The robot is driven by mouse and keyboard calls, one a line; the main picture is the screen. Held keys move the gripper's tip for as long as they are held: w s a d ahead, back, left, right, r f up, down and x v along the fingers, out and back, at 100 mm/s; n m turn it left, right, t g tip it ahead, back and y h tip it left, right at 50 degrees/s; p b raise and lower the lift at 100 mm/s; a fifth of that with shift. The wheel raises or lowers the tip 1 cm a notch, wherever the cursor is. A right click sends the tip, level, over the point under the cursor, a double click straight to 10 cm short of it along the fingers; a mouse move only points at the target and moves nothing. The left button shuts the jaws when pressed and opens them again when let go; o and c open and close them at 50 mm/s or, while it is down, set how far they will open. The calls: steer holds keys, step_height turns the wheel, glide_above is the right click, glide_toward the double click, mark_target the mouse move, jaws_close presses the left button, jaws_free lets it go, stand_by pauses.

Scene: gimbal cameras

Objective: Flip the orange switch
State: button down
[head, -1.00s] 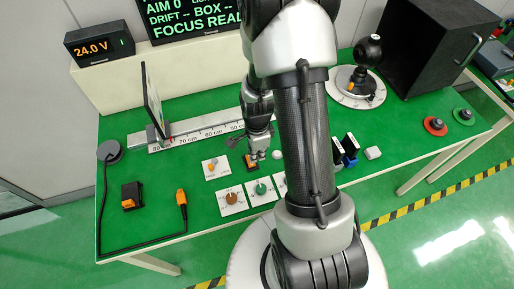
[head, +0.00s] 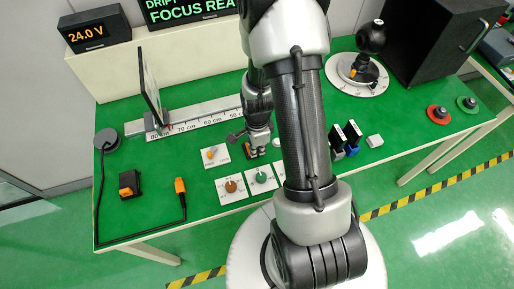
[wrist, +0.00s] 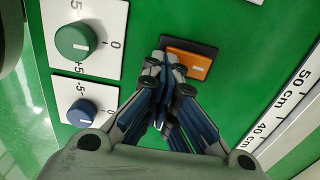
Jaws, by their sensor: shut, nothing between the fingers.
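The orange switch (wrist: 188,65) is a flat orange rocker with a pale mark, set in a black base on the green table. In the head view only part of its dark base (head: 249,152) shows beside my gripper (head: 259,148). In the wrist view my gripper (wrist: 166,68) is shut and empty. Its fingertips overlap the left part of the switch. I cannot tell whether they touch it or hover just above it.
Dial panels with a green knob (wrist: 76,41) and a blue knob (wrist: 82,112) lie close by. A white ruler rail (head: 190,127) runs behind the switch.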

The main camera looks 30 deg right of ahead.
steer(key=shift+r, duration=0.1)
steer(key=shift+r+p, duration=0.6)
steer(key=shift+r, duration=0.1)
steer(key=shift+r+p, duration=0.3)
steer(key=shift+r, duration=0.05)
step_height(320, 180, up, 13)
steer(key=s+p, duration=0.2)
steer(key=p, duration=0.3)
steer(key=shift+a+p, duration=0.3)
steer(key=shift+s, duration=0.1)
